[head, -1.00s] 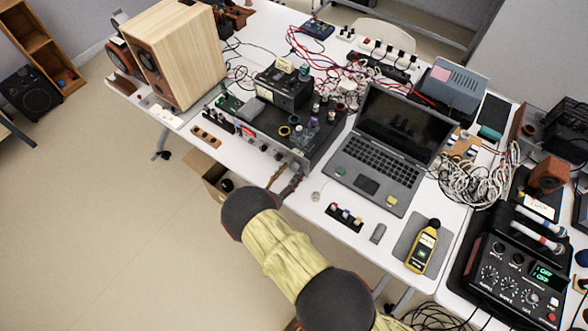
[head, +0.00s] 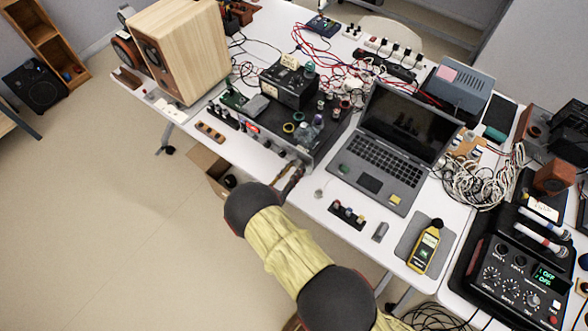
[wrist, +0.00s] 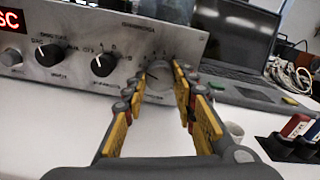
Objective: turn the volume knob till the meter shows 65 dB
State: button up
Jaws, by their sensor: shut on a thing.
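The amplifier (wrist: 90,40) has a silver front panel with black knobs and a silver volume knob (wrist: 159,75) at its right end. In the wrist view my gripper (wrist: 160,77) has its yellow-padded fingers on both sides of that silver knob, shut on it. The knob's pointer is too small to read surely. In the head view my gripper (head: 292,178) reaches the right end of the amplifier's front, and the knob is hidden there. The yellow sound meter (head: 424,250) lies on a grey mat at the table's front right; its small green display is unreadable.
A laptop (head: 385,150) stands open right of the amplifier. Small coloured plugs in a black holder (head: 347,214) lie near the table's front edge. A wooden speaker (head: 185,55) stands at left, a mixer (head: 515,280) at right. Loose cables (head: 480,180) lie beside the laptop.

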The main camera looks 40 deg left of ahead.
jog(key=shift+m+b, duration=0.6)
jog(key=o, duration=1.2)
jog(key=shift+c, duration=0.2)
jog(key=shift+r, duration=0.15)
notch_tip(320, 180, up, 10)
jog(key=shift+f, duration=0.2)
